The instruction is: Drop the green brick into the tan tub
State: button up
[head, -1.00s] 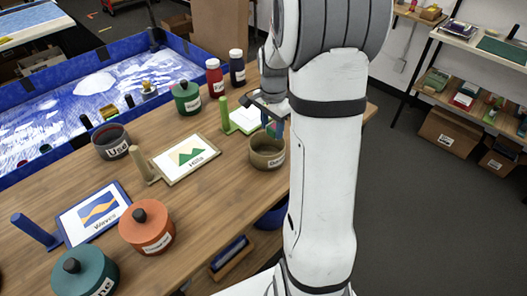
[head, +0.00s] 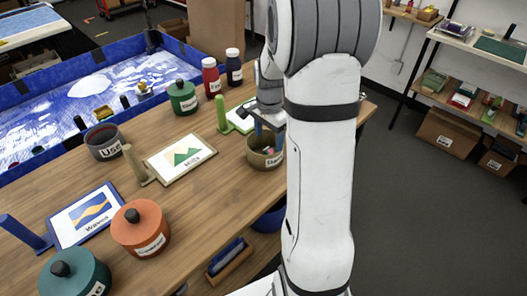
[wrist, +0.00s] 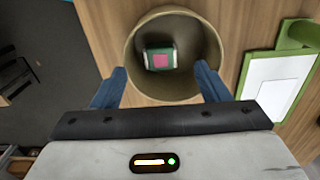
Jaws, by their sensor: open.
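The tan tub (head: 257,157) stands on the wooden table near its right edge, and my arm hides part of its right side. In the wrist view the round rim of the tub (wrist: 132,62) is seen from above. The green brick (wrist: 160,58), with a pink patch on it, lies inside the tub. My gripper (wrist: 160,80) is open above the tub, its two blue fingers apart on either side of the opening and clear of the brick. In the head view my gripper (head: 268,128) is partly hidden by my arm.
A green-framed board (head: 240,118) stands close behind the tub. A "Hills" picture board (head: 180,158), a dark grey tub (head: 104,143), a green lidded pot (head: 183,98) and an orange lidded pot (head: 140,228) stand to the left. Bare table lies in front of the tub.

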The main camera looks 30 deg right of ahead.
jog(key=shift+r, duration=0.1)
notch_tip(320, 180, up, 8)
jog(key=shift+b, duration=0.4)
dwell(0.4)
jog(key=s+a+r+n+t, duration=0.1)
jog(key=s+a+n, duration=0.5)
jog(key=s, duration=0.3)
jog(key=s+a+r+n+t, duration=0.1)
jog(key=s+a+n+t, duration=0.1)
jog(key=s+a+n, duration=0.5)
jog(key=s+n, duration=0.1)
jog(key=s, duration=0.2)
jog(key=shift+a+r, duration=0.25)
jog(key=shift+a, duration=0.05)
